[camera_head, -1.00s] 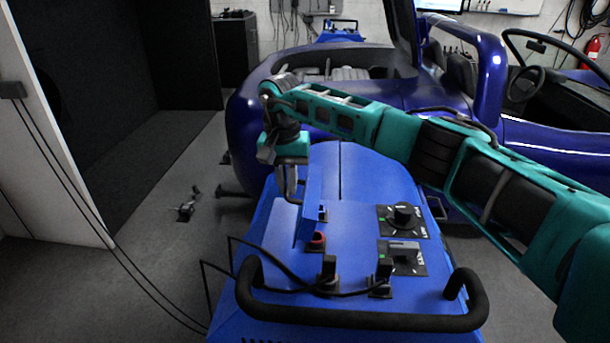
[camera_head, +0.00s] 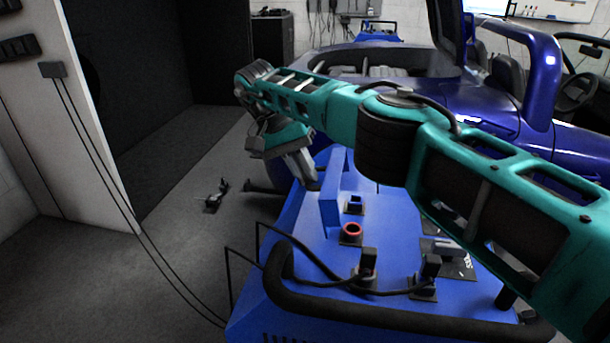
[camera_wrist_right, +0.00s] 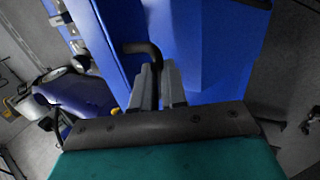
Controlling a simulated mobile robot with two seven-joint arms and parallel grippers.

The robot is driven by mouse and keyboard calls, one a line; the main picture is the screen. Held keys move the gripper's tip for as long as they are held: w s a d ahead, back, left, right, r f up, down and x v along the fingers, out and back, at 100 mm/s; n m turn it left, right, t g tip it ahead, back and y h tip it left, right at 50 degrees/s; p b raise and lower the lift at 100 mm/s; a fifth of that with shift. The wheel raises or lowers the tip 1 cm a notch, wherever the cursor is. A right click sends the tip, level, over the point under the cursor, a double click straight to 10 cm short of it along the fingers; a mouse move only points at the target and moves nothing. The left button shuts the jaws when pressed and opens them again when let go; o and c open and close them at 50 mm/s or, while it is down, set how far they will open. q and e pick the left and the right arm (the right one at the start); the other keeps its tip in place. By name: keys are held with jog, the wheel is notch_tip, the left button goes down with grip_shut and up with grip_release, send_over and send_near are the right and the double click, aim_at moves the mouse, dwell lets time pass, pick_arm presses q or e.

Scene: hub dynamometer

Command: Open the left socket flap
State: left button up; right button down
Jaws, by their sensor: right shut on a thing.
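The left socket flap (camera_head: 331,192) is a blue plate standing raised on the left of the blue console (camera_head: 395,285). Beside it, to its right, a blue-rimmed socket (camera_head: 355,203) and a red ring socket (camera_head: 350,231) are uncovered. My right gripper (camera_head: 306,178) reaches in from the far left side, tilted, with its fingertips at the flap's outer left edge. My left gripper is out of view.
Black plugs (camera_head: 367,266) with cables and a black push handle (camera_head: 285,305) stand at the console's near side. My right arm hides part of the console's right side. A dark blue car (camera_head: 490,100) stands behind. Grey floor (camera_head: 180,270) is open to the left.

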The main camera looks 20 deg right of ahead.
jog(key=shift+f+g+b, duration=0.3)
jog(key=shift+f+b, duration=0.1)
jog(key=shift+f, duration=0.05)
jog(key=shift+d, duration=0.1)
jog(key=c, duration=1.3)
grip_release()
jog(key=shift+r+h, duration=0.1)
jog(key=shift+h, duration=0.2)
jog(key=shift+o, duration=0.7)
jog(key=shift+r, duration=0.1)
